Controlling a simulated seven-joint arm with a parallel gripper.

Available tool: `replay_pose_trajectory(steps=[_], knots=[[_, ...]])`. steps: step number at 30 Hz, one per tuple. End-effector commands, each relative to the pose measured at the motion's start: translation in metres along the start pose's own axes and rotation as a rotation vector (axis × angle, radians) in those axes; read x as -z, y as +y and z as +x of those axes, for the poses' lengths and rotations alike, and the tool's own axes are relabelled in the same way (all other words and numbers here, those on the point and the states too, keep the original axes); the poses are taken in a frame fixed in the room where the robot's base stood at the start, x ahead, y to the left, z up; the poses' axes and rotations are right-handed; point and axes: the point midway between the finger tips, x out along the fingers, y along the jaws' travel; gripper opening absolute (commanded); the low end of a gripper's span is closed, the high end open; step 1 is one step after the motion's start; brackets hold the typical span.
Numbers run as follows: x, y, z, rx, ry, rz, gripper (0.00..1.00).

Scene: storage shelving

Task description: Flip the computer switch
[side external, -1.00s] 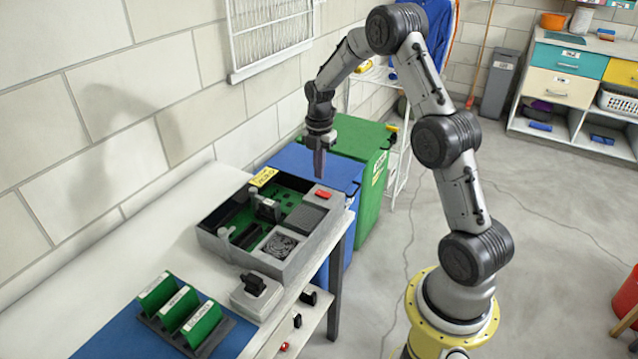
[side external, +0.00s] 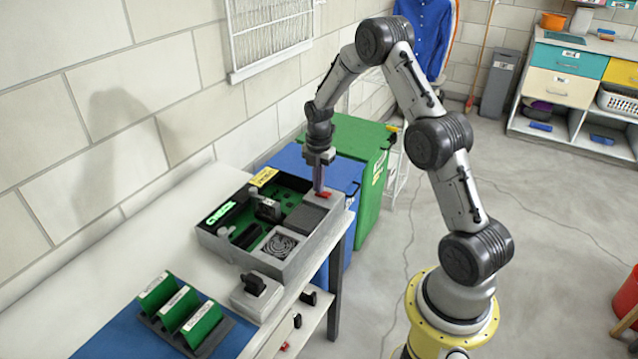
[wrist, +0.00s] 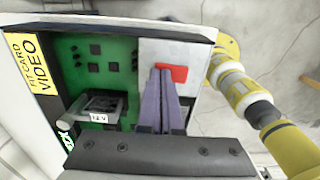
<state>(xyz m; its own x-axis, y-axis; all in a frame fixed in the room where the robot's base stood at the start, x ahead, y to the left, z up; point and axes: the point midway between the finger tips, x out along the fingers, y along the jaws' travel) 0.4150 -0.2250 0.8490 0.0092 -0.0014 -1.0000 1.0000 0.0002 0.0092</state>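The computer (side external: 215,245) is an open grey case with a green circuit board inside, lying on the white workbench. Its red switch (side external: 323,195) is on the grey block at the far right corner; it also shows in the wrist view (wrist: 178,74). My gripper (side external: 319,191) points down with its fingertips at the switch, seemingly touching it. In the wrist view the fingers (wrist: 162,72) are together with nothing between them and cover part of the switch. A bright green display (side external: 221,213) is lit inside the case at the left.
A yellow label (side external: 263,177) stands at the case's back edge. A grey box with a black knob (side external: 253,284) and a rack of green cards (side external: 185,316) are in front. Blue (side external: 310,165) and green bins (side external: 355,150) stand beyond the bench.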

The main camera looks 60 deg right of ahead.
Motion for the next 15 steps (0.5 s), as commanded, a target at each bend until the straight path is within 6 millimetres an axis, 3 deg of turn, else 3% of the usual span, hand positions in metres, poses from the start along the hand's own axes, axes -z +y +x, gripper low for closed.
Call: replay_pose_trajectory(steps=[15], knots=[[0.0, -0.015, -0.002, 0.006, 0.003, 0.0, 0.0]])
